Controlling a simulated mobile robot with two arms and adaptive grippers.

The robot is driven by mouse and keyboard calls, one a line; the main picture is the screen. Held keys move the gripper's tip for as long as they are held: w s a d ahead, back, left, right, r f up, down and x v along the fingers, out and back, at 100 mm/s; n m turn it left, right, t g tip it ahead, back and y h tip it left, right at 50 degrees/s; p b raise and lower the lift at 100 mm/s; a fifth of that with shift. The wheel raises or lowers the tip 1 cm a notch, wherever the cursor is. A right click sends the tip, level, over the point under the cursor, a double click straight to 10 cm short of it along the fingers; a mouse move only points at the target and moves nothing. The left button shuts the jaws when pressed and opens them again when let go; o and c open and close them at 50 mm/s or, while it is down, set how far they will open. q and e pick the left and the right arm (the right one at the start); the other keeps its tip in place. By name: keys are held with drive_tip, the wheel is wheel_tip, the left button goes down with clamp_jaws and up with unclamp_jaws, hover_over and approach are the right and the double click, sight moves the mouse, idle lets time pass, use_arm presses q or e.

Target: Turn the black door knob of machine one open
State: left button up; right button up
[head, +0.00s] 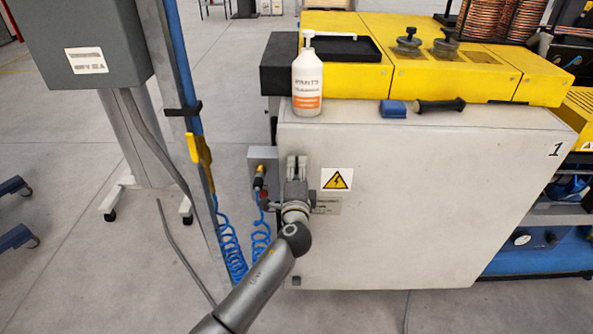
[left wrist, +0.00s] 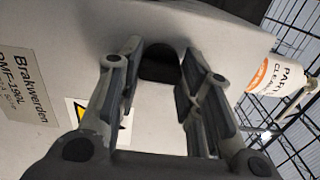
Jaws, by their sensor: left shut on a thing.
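Machine one is the light grey cabinet (head: 420,200) marked "1", with a yellow top. My left gripper (head: 296,163) is at the left part of its front panel, beside the yellow warning sign (head: 337,179). In the left wrist view the black door knob (left wrist: 160,64) shows between the two fingers of my left gripper (left wrist: 158,75), close to the panel. The fingers are shut on the knob from both sides. In the head view my gripper hides the knob. The knob's turn angle is hard to tell. My right gripper is in neither view.
A white cleaner bottle (head: 307,82), a blue block (head: 394,109) and a black-handled tool (head: 438,105) stand or lie on the cabinet's top edge. Blue coiled hoses (head: 235,255) and a post (head: 190,120) are left of the cabinet. The floor in front is clear.

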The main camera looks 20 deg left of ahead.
use_arm(q)
drive_tip(key=o, duration=1)
drive_tip(key=shift+d, duration=0.1)
drive_tip(key=v, duration=1.2)
